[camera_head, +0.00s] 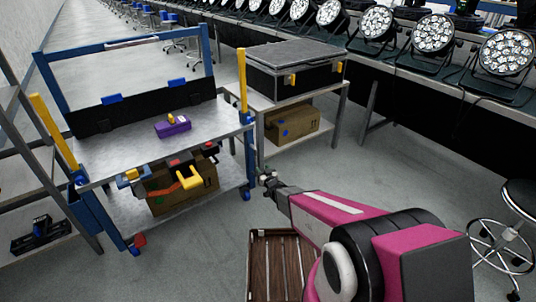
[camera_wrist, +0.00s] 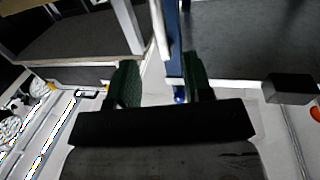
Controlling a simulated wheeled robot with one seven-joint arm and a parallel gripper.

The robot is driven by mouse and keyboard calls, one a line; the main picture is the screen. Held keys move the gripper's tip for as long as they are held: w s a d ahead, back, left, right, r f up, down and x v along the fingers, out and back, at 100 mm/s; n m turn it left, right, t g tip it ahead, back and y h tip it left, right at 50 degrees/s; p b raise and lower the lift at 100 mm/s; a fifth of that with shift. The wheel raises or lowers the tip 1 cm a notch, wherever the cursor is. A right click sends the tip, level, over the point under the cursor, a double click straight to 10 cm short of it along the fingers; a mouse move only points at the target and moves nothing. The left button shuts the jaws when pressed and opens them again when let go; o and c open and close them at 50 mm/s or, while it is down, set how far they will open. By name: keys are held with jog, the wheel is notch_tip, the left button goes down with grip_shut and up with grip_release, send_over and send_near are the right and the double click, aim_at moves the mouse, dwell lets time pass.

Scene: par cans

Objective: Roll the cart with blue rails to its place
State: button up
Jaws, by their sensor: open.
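The cart with blue rails (camera_head: 215,118) stands at the left in the head view, with grey shelves, blue upright rails and yellow posts. A purple box (camera_head: 173,126) and a long black case (camera_head: 145,112) are on its top. A cardboard box (camera_head: 180,190) is on its lower shelf, and a yellow handle-like part (camera_head: 190,178) shows at its front. My gripper (camera_head: 268,180) is just right of the cart's near right leg. In the wrist view my gripper (camera_wrist: 162,84) is open, and a blue upright (camera_wrist: 173,45) shows between its fingers. Whether they touch it cannot be told.
A grey table (camera_head: 338,95) with a black case (camera_head: 295,68) on top stands behind to the right. A long bench with several par cans (camera_head: 434,35) runs along the right. A shelf rack (camera_head: 35,165) is at the left, a stool (camera_head: 517,200) at the right. A slatted wooden thing (camera_head: 278,268) lies near me.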

aim_at(256, 159)
jog(key=x, duration=1)
jog(key=shift+w, duration=0.4)
grip_shut()
